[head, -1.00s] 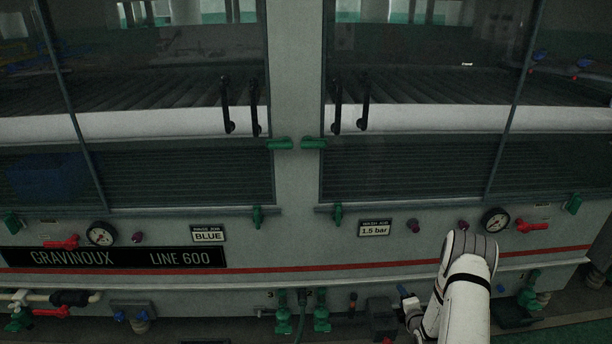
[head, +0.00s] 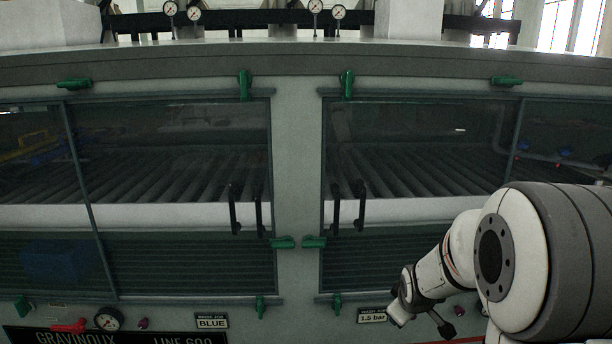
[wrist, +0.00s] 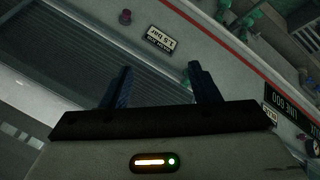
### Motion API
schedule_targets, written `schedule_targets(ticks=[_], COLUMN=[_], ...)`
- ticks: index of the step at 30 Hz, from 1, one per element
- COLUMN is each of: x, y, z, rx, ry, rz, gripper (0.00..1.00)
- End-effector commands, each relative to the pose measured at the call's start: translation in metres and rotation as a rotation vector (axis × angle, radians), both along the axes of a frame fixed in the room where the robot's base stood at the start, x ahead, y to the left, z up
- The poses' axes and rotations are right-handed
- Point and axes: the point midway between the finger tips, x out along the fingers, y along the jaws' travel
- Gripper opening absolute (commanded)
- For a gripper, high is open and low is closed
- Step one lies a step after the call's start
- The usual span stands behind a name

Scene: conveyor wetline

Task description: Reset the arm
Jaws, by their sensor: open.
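My gripper (wrist: 162,84) shows in the wrist view with its two dark blue fingers apart and nothing between them. Beyond the fingertips is the grey machine front with the "1.5 bar" sign (wrist: 160,40), upside down in that view. In the head view my white arm rises at the lower right, with its wrist end in front of the machine, close to the right of the "1.5 bar" sign (head: 372,316). The fingers are not clearly visible in the head view.
The machine has two glazed windows with black handles (head: 234,209) and green latches (head: 283,242). Rollers lie behind the glass. A pressure gauge (head: 108,319) and red valve handle (head: 69,326) sit at lower left. Several gauges (head: 316,6) stand on top.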

Motion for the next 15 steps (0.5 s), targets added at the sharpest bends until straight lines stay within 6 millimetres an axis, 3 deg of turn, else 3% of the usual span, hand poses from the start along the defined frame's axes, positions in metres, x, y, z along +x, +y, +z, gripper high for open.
schedule_targets(ticks=[1, 6, 12, 15], x=[-0.018, -0.085, -0.169, -0.203], y=[0.009, 0.035, 0.062, 0.071], z=[0.031, 0.087, 0.137, 0.151], rx=[0.031, 0.152, 0.275, 0.318], ry=[0.013, 0.097, 0.201, 0.245], rz=[-0.043, -0.221, -0.417, -0.495], gripper=[0.55, 0.55, 0.55, 0.55])
